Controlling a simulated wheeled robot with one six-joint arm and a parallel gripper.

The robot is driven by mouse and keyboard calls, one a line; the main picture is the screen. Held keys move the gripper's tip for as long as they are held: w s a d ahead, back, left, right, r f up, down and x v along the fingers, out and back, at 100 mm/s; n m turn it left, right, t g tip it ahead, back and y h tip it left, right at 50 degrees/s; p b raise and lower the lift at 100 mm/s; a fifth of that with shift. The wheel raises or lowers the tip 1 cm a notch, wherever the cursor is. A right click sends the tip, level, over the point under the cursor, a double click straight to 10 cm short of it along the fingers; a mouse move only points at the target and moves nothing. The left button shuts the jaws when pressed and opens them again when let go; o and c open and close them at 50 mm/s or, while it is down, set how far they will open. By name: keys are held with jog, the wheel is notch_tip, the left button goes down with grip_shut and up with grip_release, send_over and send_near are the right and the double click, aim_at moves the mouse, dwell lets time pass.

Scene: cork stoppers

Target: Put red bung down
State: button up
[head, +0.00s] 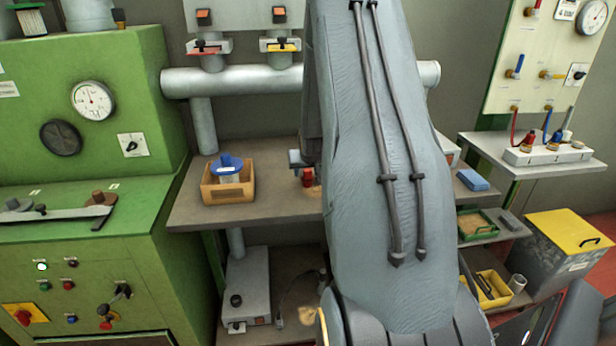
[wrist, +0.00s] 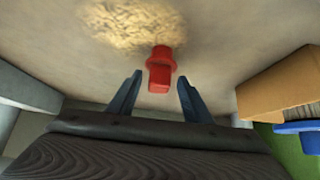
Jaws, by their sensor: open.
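The red bung (wrist: 160,70) is in the middle of the wrist view, on a pale grey-brown surface. My gripper (wrist: 159,77) is open, with one dark finger on each side of the bung's near end. A gap shows between the bung and each finger, and the bung's wider part lies just beyond the fingertips. In the head view a small red piece, apparently the bung (head: 308,177), shows over the grey bench (head: 270,205) beside my arm. My arm hides most of the gripper there.
A wooden box (head: 206,189) with a blue-topped item (head: 227,163) stands left on the bench; the box also shows at right in the wrist view (wrist: 268,88). A tan grainy patch (wrist: 130,24) lies beyond the bung. A white pipe (head: 260,80) runs behind. Bare bench lies between box and bung.

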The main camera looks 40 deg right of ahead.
aim_at(307, 173)
jog(key=shift+p+x, duration=0.35)
jog(key=shift+x, duration=1.25)
jog(key=shift+d, duration=0.1)
jog(key=shift+s, duration=0.1)
grip_shut()
